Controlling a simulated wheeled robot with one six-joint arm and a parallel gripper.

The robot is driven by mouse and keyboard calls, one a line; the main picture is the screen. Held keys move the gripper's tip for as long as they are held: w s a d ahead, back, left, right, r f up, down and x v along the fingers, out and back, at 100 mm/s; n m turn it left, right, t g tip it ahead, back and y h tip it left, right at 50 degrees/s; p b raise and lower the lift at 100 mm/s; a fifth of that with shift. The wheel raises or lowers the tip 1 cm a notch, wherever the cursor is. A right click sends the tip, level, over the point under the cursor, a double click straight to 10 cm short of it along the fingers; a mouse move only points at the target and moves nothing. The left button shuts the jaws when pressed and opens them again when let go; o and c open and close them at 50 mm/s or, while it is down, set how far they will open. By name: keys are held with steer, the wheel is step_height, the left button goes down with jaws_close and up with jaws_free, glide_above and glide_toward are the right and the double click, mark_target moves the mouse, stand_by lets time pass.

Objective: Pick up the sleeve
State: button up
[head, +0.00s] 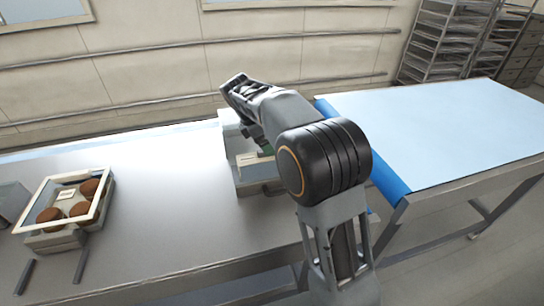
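No thing in view can be named for certain as the sleeve. A pale frame with a clear window (33,222) sits tilted over a tray (55,242) at the left of the metal table, with brown rounds (80,208) showing through it. My gripper (236,84) is raised above the back of the table, pointing up and left, well to the right of the tray. Its fingers are small and seen from behind, so whether they are open is unclear.
A grey container (258,185) with a pale card stands partly hidden behind my arm. Two dark bars (80,264) lie near the tray. The metal table (160,200) is clear in the middle. A blue-covered table (440,130) stands right, with racks (445,45) behind.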

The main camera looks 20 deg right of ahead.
mark_target(271, 160)
steer(key=x, duration=0.5)
steer(key=shift+s+p, duration=0.15)
steer(key=shift+p, duration=0.2)
steer(key=shift+d+f, duration=0.15)
steer(key=shift+f, duration=0.35)
steer(key=shift+f, duration=0.2)
steer(key=shift+c, duration=0.4)
steer(key=c, duration=0.9)
